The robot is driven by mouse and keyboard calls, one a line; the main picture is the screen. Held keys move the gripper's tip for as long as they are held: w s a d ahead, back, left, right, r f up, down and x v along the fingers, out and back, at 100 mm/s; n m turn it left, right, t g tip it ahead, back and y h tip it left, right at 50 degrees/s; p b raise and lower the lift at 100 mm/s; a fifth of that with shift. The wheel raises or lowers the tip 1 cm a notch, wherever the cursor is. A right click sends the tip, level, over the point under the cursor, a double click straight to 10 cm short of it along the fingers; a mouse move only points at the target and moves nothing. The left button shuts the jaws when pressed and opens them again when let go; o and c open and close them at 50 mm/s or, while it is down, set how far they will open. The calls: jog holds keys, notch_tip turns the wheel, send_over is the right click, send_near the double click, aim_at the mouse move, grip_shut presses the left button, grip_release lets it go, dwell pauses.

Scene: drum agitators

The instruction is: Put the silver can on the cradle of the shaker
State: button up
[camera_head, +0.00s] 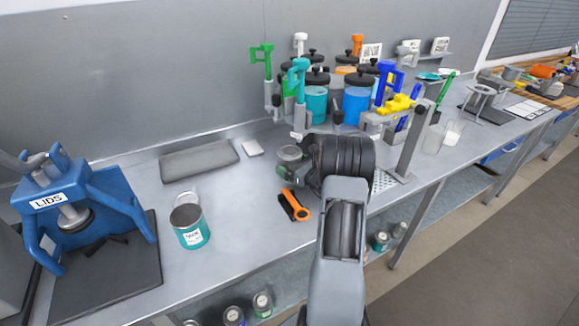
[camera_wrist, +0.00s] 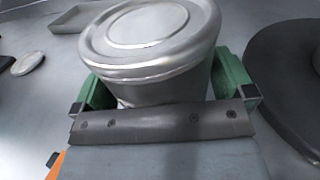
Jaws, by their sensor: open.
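The silver can (camera_wrist: 150,45) has a round ridged lid and fills the upper middle of the wrist view. It stands upright between the two green-padded fingers of my gripper (camera_wrist: 168,92). The fingers are open around its sides; I cannot tell whether either pad touches it. In the head view the can (camera_head: 289,153) shows only partly, on the bench left of my black wrist, with a bit of my gripper (camera_head: 284,172) beside it. I cannot make out the shaker's cradle for certain; my arm and wrist hide part of the bench.
An orange-and-black tool (camera_head: 294,205) lies just in front. A teal-labelled can (camera_head: 190,228) and a blue LIDS press (camera_head: 80,205) stand left. A grey mat (camera_head: 200,160) lies behind. Coloured jars (camera_head: 357,103) and a grey post (camera_head: 412,145) stand behind and right. Dark round shape (camera_wrist: 285,75) is close right.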

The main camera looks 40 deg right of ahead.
jog(key=c, duration=0.9)
jog(key=shift+r, duration=0.1)
jog(key=shift+c, duration=0.6)
jog(key=shift+r, duration=0.1)
